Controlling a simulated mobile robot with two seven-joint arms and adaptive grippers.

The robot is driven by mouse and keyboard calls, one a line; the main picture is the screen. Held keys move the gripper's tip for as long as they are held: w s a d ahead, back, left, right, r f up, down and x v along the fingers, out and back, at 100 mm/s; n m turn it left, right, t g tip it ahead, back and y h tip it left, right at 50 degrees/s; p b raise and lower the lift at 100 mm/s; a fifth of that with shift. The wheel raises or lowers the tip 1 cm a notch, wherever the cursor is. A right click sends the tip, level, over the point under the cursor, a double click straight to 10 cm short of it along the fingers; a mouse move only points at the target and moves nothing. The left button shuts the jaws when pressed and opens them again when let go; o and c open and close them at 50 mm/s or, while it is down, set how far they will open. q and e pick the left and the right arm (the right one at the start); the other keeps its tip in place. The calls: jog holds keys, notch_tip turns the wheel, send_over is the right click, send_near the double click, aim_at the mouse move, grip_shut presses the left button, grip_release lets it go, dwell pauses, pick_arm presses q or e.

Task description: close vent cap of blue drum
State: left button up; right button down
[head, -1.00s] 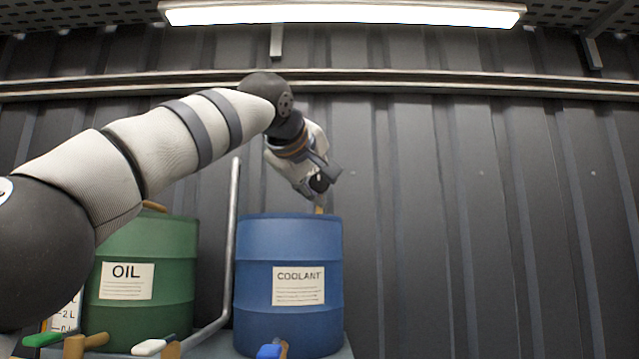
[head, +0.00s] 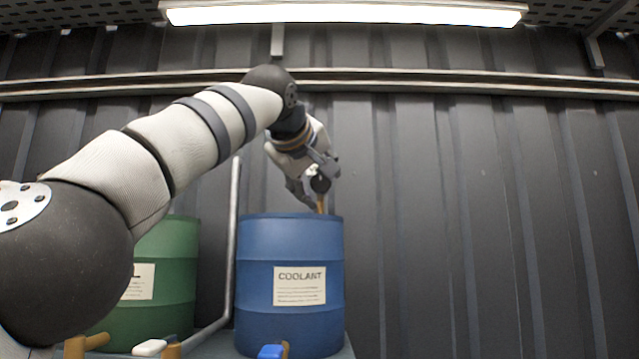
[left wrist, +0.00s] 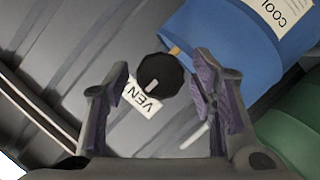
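The blue drum (head: 257,270) with a COOLANT label stands at the center of the head view and shows at the upper right of the left wrist view (left wrist: 222,45). A black vent cap (head: 320,184) sits on a brass stem (head: 320,204) above the drum's top right edge. My left gripper (head: 314,188) is at the cap. In the left wrist view the cap (left wrist: 160,76) has a pale bar on its face and appears between the two spread fingers (left wrist: 162,80), with gaps on both sides. Finger contact is not visible. My right gripper is not in view.
A green drum (head: 166,275) stands left of the blue one, partly hidden by my left arm. A grey pipe (head: 233,220) rises between them. A white label reading VEN (left wrist: 142,99) lies partly behind the cap. The right side before the ribbed wall (head: 480,230) is clear.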

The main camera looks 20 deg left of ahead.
pick_arm(q)
jog(key=shift+d+f, duration=0.1)
jog(key=v, duration=1.2)
